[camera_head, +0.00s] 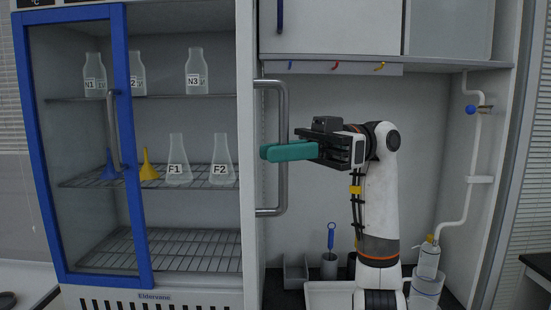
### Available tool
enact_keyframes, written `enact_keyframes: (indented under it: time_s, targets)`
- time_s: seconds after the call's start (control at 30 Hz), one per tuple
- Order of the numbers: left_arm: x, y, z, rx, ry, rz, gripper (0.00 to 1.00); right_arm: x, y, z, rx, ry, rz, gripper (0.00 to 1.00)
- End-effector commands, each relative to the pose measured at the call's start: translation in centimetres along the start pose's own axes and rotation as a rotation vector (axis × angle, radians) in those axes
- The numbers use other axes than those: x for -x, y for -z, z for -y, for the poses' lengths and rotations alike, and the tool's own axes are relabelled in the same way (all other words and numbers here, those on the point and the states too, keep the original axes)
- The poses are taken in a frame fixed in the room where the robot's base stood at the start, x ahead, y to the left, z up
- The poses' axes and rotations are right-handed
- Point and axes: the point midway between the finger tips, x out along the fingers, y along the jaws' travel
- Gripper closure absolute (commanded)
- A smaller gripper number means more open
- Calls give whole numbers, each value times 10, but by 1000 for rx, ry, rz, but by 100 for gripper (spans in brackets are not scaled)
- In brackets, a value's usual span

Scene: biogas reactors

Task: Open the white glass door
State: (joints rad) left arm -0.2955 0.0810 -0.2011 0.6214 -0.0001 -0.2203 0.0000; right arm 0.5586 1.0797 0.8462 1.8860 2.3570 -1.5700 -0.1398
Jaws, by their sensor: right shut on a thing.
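The white glass door's upright edge (248,195) is at the right side of the glass-fronted cabinet, left of the picture's middle. A tall grey bar handle (283,195) stands out from this edge. My right gripper (283,151) reaches in from the right, with teal fingers pointing left across the upper half of the handle. The fingers are shut around the handle and hide a short piece of it. I cannot tell whether the white door is ajar. My left gripper is out of view.
A blue-framed glass door (140,225) with its own handle (113,135) covers the cabinet's left part. Labelled flasks and funnels stand on wire shelves. Below my right arm are a white tray (328,293), a cup (329,268) and bottles. A wall cabinet (335,28) hangs above.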

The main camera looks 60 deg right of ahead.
Motion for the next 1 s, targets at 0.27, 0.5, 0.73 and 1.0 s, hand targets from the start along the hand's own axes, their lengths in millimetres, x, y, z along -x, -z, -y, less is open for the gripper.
enact_keyframes:
  time_s: [0.27,0.5,0.73,1.0]
  targets:
    - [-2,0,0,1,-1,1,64,3,1,-1,0,0,-4,100]
    - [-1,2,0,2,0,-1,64,2,1,0,0,1,-4,100]
    - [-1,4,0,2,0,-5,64,3,0,0,-1,1,-2,80]
    - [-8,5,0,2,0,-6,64,19,1,0,-1,3,0,80]
